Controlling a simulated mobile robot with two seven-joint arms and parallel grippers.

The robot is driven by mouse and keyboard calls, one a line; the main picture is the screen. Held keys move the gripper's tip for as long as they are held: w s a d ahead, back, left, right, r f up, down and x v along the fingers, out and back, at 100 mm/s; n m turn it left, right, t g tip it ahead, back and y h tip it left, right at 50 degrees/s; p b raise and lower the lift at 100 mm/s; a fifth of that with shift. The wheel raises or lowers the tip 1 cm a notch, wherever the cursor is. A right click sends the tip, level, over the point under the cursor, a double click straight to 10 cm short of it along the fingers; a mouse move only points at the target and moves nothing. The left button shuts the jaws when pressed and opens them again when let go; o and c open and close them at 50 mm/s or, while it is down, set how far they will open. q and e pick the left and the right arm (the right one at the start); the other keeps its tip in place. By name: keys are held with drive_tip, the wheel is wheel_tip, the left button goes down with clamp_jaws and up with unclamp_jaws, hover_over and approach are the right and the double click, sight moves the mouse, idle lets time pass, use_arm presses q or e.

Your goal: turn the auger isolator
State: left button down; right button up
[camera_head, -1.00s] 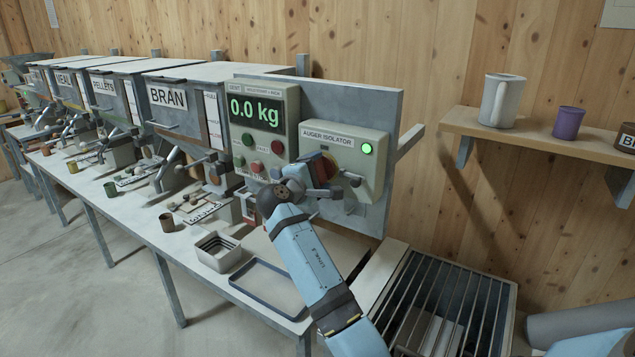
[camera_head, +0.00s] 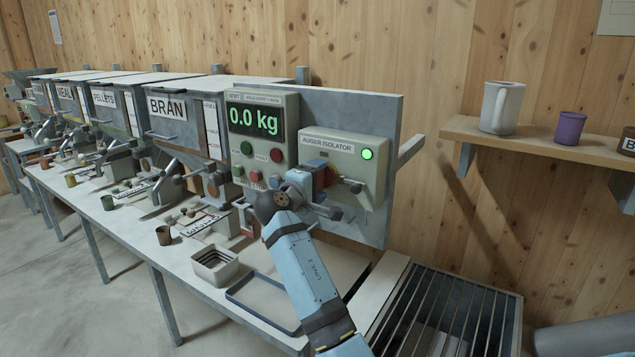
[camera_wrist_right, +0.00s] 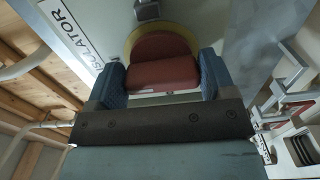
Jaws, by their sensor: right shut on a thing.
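The auger isolator (camera_head: 370,190) is a pale grey-green box on the panel, labelled AUGER ISOLATOR, with a lit green lamp (camera_head: 367,154) at its upper right. Its red rotary handle (camera_wrist_right: 165,72) sits on a yellow disc (camera_wrist_right: 132,42) in the right wrist view. My right gripper (camera_head: 318,178) is at the handle, with its blue fingers on either side of it and shut on it. In the head view the gripper and wrist hide much of the handle, so its exact angle is hard to tell there. My left gripper is not in view.
Left of the isolator is a control box reading 0.0 kg (camera_head: 256,121) with several buttons. A square metal container (camera_head: 216,266) and a blue-rimmed tray (camera_head: 237,298) stand below on the bench. A slatted grate (camera_head: 445,310) is at the lower right. A shelf (camera_head: 550,141) holds cups.

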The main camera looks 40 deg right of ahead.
drive_tip(key=o, duration=0.9)
drive_tip(key=b+v, duration=0.1)
drive_tip(key=v, duration=1.3)
drive_tip(key=shift+d, duration=0.1)
drive_tip(key=shift+f, duration=0.15)
